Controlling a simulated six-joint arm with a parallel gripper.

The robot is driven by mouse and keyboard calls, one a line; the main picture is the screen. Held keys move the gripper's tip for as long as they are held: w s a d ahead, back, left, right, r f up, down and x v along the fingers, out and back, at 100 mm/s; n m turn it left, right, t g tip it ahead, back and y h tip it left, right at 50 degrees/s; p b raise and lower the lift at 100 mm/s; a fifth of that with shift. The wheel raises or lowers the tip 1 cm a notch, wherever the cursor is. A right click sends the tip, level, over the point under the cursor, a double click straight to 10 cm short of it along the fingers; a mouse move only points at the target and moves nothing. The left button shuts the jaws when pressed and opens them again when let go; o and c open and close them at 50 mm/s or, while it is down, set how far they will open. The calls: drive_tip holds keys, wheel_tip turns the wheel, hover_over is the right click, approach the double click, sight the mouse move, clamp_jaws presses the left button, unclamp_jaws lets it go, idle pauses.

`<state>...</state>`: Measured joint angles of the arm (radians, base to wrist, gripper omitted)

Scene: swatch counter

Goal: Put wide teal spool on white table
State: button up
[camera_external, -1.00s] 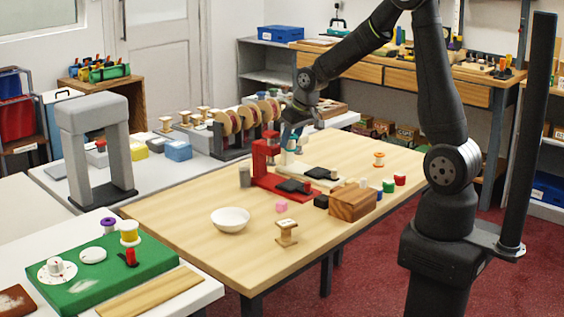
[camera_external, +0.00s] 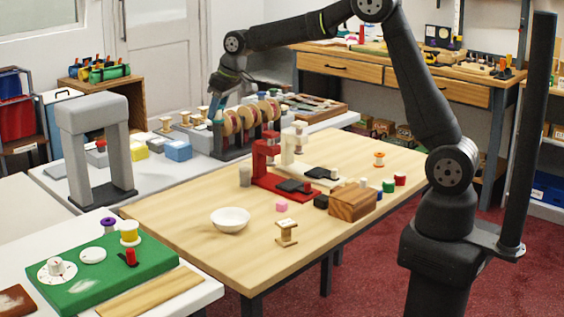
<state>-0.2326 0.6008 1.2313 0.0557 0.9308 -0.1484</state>
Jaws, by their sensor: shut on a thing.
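My gripper (camera_external: 217,106) is shut on a small teal thing (camera_external: 219,116), which looks like the wide teal spool; the fingers hide much of it. It is held over the white table (camera_external: 160,175) at the back, near the left end of the rack of large discs (camera_external: 232,127). I cannot tell whether the spool touches anything below.
Wooden spools (camera_external: 167,124), a blue box (camera_external: 178,151), a yellow block (camera_external: 155,144) and a grey arch (camera_external: 95,150) stand on the white table. A red press (camera_external: 265,160) and a white bowl (camera_external: 230,219) are on the wooden table. Bare white surface shows in front of the blue box.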

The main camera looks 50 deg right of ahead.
drive_tip(key=w+a+n, duration=0.3)
drive_tip(key=w+a, duration=0.1)
drive_tip(key=a, duration=0.8)
drive_tip(key=n+g+y, duration=0.3)
drive_tip(key=n, duration=0.5)
hover_over(89, 238)
drive_tip(key=d, duration=0.1)
wheel_tip(89, 238, down, 3)
drive_tip(key=shift+m, duration=0.3)
drive_tip(key=f, duration=1.4)
drive_tip(key=shift+s+d, duration=0.15)
drive_tip(key=shift+d, duration=0.15)
drive_tip(key=shift+f, duration=0.1)
drive_tip(key=o, duration=1)
drive_tip(key=shift+o, duration=0.2)
